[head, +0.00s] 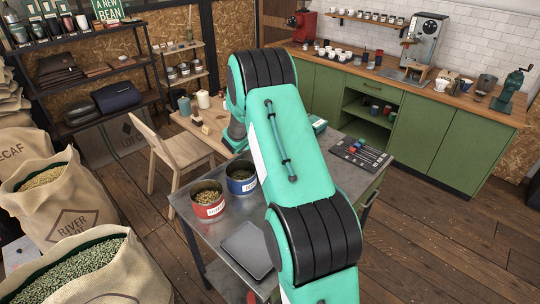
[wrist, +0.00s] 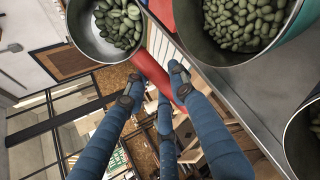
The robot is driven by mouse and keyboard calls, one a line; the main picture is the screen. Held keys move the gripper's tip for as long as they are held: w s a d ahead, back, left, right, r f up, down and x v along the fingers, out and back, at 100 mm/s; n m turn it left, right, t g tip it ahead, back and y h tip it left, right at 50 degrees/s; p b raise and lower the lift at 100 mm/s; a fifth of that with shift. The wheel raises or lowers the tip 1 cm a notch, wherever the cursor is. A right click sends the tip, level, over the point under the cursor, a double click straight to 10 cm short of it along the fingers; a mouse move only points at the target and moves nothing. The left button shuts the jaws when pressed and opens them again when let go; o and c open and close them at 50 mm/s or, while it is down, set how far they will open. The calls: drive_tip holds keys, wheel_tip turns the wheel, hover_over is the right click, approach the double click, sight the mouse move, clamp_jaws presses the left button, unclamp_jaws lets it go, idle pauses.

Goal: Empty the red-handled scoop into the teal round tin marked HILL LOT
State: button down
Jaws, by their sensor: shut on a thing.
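In the wrist view my gripper (wrist: 154,90) is shut on the red handle (wrist: 153,70) of the scoop. The scoop's metal bowl (wrist: 82,45) is at the upper left and holds green beans (wrist: 118,22). A round tin with a teal outer wall (wrist: 302,34) is at the upper right, with green beans in it. The bowl is left of this tin in the picture, apart from it. No HILL LOT marking is readable. In the head view my arm hides the gripper and the scoop.
In the head view a red tin (head: 208,208) and a blue tin (head: 241,186) of beans stand on the metal table (head: 215,238), near a grey tray (head: 246,250). A wooden chair (head: 182,150) is beside the table. Another container (wrist: 290,135) shows at the wrist view's right edge.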

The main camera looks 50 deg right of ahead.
drive_tip(key=shift+t+h+b, duration=0.3)
drive_tip(key=shift+b, duration=1.05)
drive_tip(key=shift+a+f+b, duration=0.1)
drive_tip(key=shift+f+b, duration=0.2)
drive_tip(key=shift+b, duration=1)
drive_tip(key=b, duration=0.3)
drive_tip(key=shift+s+a+f+t+h, duration=0.2)
drive_tip(key=shift+t+h, duration=0.1)
drive_tip(key=shift+h, duration=0.1)
drive_tip(key=shift+r, duration=0.1)
drive_tip(key=shift+s+a+f+h+b, duration=0.15)
drive_tip(key=shift+f+h+b, duration=0.15)
drive_tip(key=shift+h+b, duration=0.15)
drive_tip(key=shift+r+t+h, duration=0.15)
drive_tip(key=shift+t+h, duration=0.1)
drive_tip(key=shift+t, duration=0.15)
drive_tip(key=shift+h, duration=0.3)
drive_tip(key=shift+r+t+h, duration=0.6)
drive_tip(key=shift+r+h, duration=0.15)
drive_tip(key=shift+h, duration=0.05)
